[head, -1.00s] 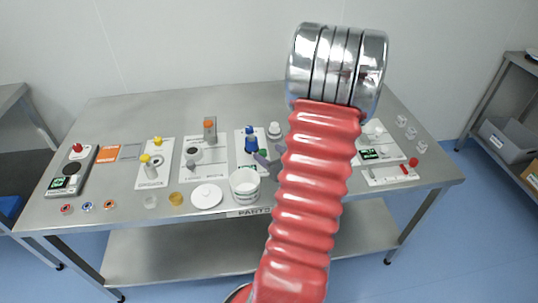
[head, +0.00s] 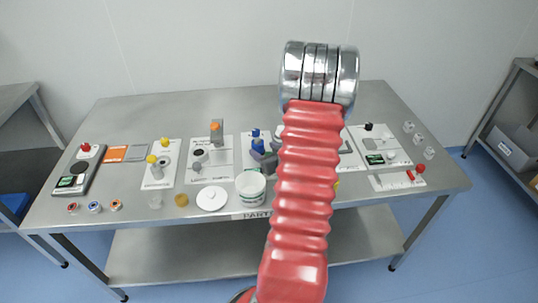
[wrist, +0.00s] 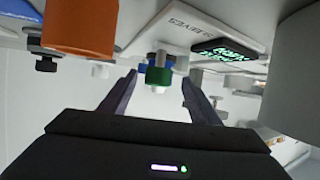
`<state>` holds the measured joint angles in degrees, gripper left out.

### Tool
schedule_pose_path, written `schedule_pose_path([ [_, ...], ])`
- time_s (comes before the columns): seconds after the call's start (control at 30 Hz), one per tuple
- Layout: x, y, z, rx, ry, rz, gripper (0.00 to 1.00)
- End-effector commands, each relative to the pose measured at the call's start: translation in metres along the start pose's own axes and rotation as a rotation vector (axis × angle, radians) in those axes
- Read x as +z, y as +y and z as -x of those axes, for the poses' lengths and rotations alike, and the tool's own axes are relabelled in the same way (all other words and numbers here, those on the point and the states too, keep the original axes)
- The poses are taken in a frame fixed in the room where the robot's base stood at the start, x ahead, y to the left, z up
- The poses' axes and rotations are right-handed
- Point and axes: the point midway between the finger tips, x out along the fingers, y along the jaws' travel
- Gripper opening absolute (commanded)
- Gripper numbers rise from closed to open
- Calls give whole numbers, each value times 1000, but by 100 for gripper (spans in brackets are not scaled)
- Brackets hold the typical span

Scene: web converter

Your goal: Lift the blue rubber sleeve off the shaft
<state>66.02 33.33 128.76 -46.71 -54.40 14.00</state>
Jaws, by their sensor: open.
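Two blue pieces stand on a white panel (head: 248,165) in the middle of the table. The front one (head: 258,146) is larger, with a smaller blue one (head: 255,133) behind it. In the wrist view, which looks upside down, a green ring (wrist: 158,76) surrounds a pale shaft, with blue (wrist: 146,67) beside or behind it. I cannot tell which blue piece is the sleeve. My gripper (head: 268,161) is beside the front blue piece. Its open fingers (wrist: 160,92) show on both sides of the green ring, with nothing held. My red arm hides part of the panels.
A white tub (head: 250,195) and a white lid (head: 211,202) lie in front. A grey post with an orange top (head: 216,127) stands left, and a panel with a yellow knob (head: 153,158) is farther left. The back strip of table (head: 190,107) is clear.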

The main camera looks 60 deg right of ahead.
Motion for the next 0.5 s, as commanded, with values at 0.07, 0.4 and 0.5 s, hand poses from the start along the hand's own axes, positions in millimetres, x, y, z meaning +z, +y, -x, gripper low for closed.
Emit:
schedule_pose_path([
  [0.07,0,0,-12,-1,0,0,57],
  [0.4,0,0,-48,-1,0,0,57],
  [0.5,0,0,-52,0,0,0,57],
])
